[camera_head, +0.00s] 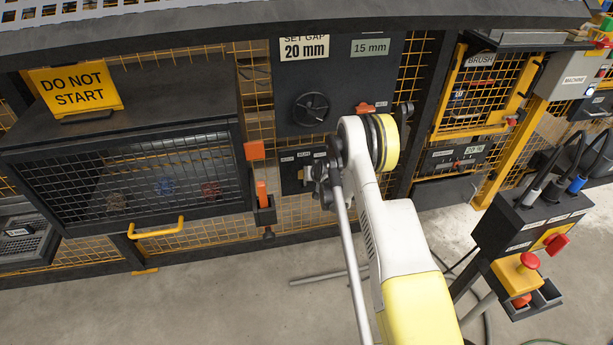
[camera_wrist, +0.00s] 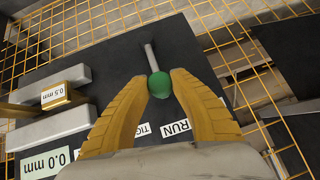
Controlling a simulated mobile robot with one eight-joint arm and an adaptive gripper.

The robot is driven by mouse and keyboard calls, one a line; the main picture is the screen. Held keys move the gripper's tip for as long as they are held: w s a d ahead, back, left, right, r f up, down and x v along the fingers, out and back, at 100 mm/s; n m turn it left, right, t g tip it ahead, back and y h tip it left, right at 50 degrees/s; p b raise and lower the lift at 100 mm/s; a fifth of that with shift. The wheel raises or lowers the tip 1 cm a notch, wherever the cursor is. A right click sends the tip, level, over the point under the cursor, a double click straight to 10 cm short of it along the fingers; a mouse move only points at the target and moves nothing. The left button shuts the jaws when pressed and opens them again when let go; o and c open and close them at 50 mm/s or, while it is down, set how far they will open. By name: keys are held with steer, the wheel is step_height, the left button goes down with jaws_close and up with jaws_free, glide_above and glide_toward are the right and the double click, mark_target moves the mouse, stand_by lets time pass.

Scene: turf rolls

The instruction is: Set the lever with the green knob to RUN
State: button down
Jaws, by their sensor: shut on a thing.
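In the wrist view, the green knob (camera_wrist: 159,85) sits between the two tan fingers of my gripper (camera_wrist: 160,81), which is shut on it. Its grey lever rod (camera_wrist: 151,58) runs up from the knob over a dark panel. The white RUN label (camera_wrist: 176,128) lies below the knob and slightly right, and the lever points roughly toward it. A partly covered label starting "TIG" (camera_wrist: 143,130) is left of RUN. In the head view, my arm hides the knob; part of the small labelled panel (camera_head: 289,180) shows left of my wrist.
In the wrist view, grey bars and a brass block marked 0.5 mm (camera_wrist: 56,97) are at the left. Yellow mesh (camera_wrist: 245,55) surrounds the panel. In the head view, a black handwheel (camera_head: 310,109) is above, and an orange-handled lever (camera_head: 262,190) stands left.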

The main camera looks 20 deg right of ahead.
steer(key=c, duration=1.1)
jaws_free()
steer(key=v, duration=1.2)
